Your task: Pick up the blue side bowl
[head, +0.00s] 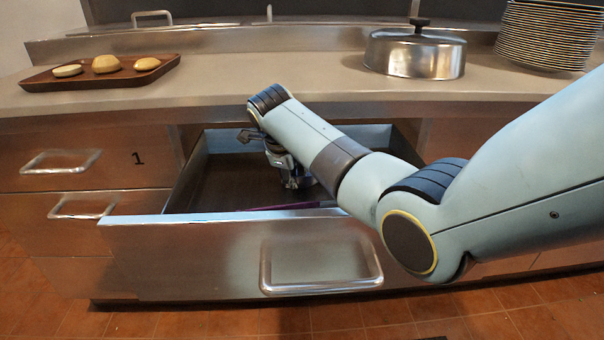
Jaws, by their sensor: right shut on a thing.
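My right gripper (297,186) reaches down into an open drawer (240,250). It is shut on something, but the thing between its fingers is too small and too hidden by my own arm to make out. I cannot pick out a blue side bowl in this view. A thin purple edge (285,207) shows low in the drawer, just below the gripper and behind the drawer's front. My left gripper is not in view.
A brown tray (60,85) with buns stands on the counter (260,83) at left. A metal dome lid (415,53) and a tall plate stack (548,35) stand at right. The drawer's left part is bare. Shut drawers (90,165) are at left.

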